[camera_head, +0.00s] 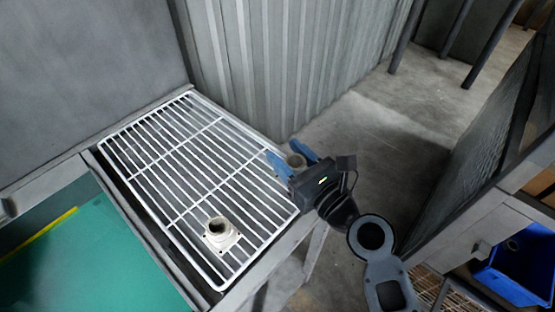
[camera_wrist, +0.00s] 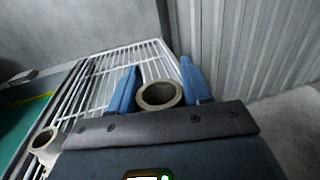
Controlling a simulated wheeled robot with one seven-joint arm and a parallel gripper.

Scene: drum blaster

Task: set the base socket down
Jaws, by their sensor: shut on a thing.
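My gripper (camera_head: 293,160) has blue fingers and is shut on a beige, ring-topped base socket (camera_head: 296,160). In the wrist view the held socket (camera_wrist: 160,95) sits between the two blue fingers, its round opening facing the camera; its lower part is hidden. In the head view the gripper is at the right edge of the white wire rack (camera_head: 163,208). I cannot tell how high the held socket is above the rack. A second beige socket (camera_head: 219,236) with a square flange stands on the rack's near part; it also shows at the left of the wrist view (camera_wrist: 45,143).
A green surface (camera_head: 95,262) with a yellow strip lies left of the rack. A grey corrugated wall (camera_head: 300,70) stands behind. A blue bin (camera_head: 515,262) is at the far right. The rack's middle and back are clear.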

